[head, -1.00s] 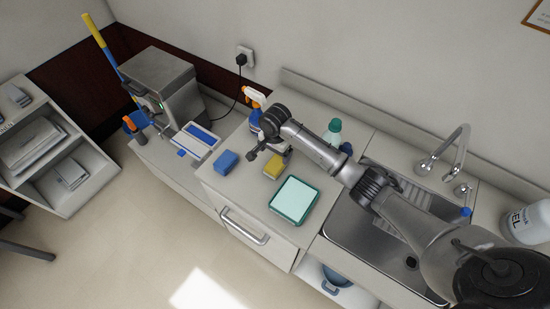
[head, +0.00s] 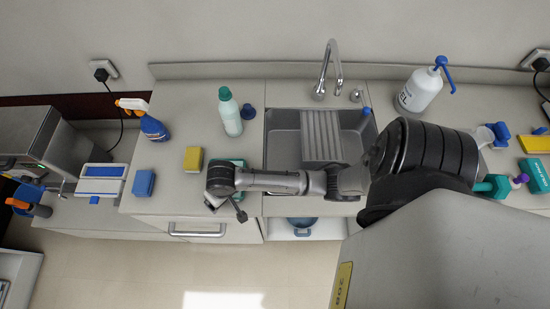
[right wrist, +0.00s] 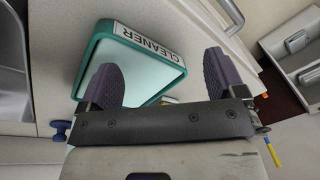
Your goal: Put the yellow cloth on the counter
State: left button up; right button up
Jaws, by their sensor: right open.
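A folded yellow block, which could be the cloth or a sponge, (head: 193,159) lies on the left counter (head: 180,200). My arm partly hides this tray in the head view. My left gripper is not in view.
A blue block (head: 144,183), a spray bottle (head: 151,125) and a green-capped bottle (head: 230,115) stand on the left counter. The sink (head: 283,140) and tap (head: 325,70) are to the right. A white pump bottle (head: 420,90) stands behind my arm.

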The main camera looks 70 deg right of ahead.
jog(key=s+r+n+t, duration=0.1)
jog(key=s+r+n, duration=0.1)
jog(key=s, duration=0.6)
jog(key=s+r+n+t, duration=0.1)
jog(key=s+r+n, duration=0.2)
jog(key=s, duration=0.6)
jog(key=shift+a+n+h, duration=0.3)
jog(key=shift+n, duration=0.6)
jog(key=shift+s+a, duration=0.15)
